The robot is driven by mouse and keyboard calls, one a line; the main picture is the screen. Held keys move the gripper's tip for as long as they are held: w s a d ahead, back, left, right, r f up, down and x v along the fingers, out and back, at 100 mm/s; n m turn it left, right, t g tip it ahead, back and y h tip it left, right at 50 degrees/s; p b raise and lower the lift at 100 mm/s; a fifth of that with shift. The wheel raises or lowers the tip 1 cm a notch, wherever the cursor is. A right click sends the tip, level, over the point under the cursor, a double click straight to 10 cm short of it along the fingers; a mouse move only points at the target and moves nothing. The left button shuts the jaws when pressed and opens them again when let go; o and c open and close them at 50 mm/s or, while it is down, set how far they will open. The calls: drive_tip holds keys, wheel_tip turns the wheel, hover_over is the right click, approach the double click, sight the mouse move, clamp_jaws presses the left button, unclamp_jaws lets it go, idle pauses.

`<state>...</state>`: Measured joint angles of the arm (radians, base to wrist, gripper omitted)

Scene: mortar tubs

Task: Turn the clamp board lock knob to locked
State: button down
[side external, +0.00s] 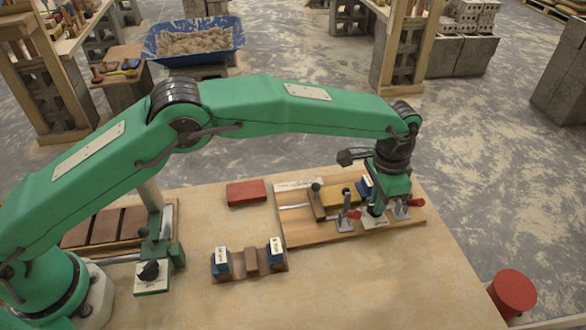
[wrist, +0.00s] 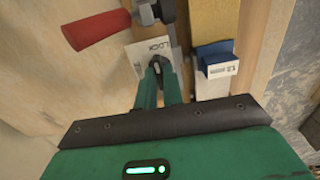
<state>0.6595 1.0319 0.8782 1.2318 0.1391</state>
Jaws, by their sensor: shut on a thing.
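The clamp board (side external: 305,234) lies on the workbench and carries a yellow block, toggle clamps and a white lock plate (side external: 375,221) near its front edge. In the wrist view the white plate (wrist: 131,60) has lettering that appears to read LOCK. The dark lock knob (wrist: 157,64) stands on that plate. My gripper (wrist: 160,73) points down over the plate, its two green fingers closed on the knob. In the side view my gripper (side external: 377,207) covers the knob. The fingers partly hide the knob's pointer, so its exact angle is unclear.
A red-handled clamp (wrist: 98,29) is close to the left of my fingers. A blue block (wrist: 215,60) is close to the right. A red brick (side external: 246,193) and a wooden holder with blue blocks (side external: 251,264) stand apart on the bench. The front right bench surface is clear.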

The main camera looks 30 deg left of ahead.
drive_tip(key=shift+r, duration=0.1)
drive_tip(key=c, duration=1.5)
unclamp_jaws()
drive_tip(key=shift+r, duration=3.9)
